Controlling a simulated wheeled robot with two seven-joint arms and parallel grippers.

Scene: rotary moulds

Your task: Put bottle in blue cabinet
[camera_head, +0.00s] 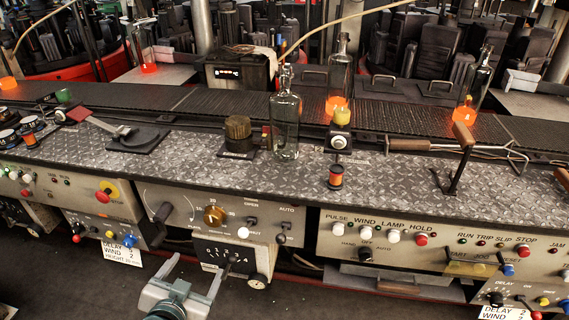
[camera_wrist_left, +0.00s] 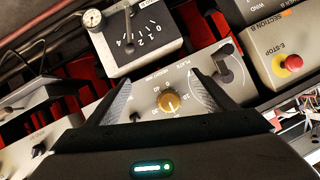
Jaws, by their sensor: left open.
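A clear glass bottle (camera_head: 286,125) stands upright on the dark patterned bench top, in front of the conveyor. More clear bottles with glowing orange bases stand farther back: one (camera_head: 340,75) behind the first, one tilted (camera_head: 474,85) at the right, and one (camera_head: 143,50) at the far left. My left gripper (camera_head: 195,268) is low in front of the control panels, below and left of the front bottle, open and empty. In the left wrist view its open fingers (camera_wrist_left: 160,92) frame a panel with a gold knob. I see no blue cabinet. My right gripper is not in view.
The dark conveyor (camera_head: 220,101) runs behind the bench top (camera_head: 205,155). A brush-like brown cylinder (camera_head: 238,133) stands just left of the front bottle. A yellow-topped gauge post (camera_head: 340,130) stands right of it. Wooden-handled tongs (camera_head: 410,144) lie farther right. Knobs and switches project from the panels.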

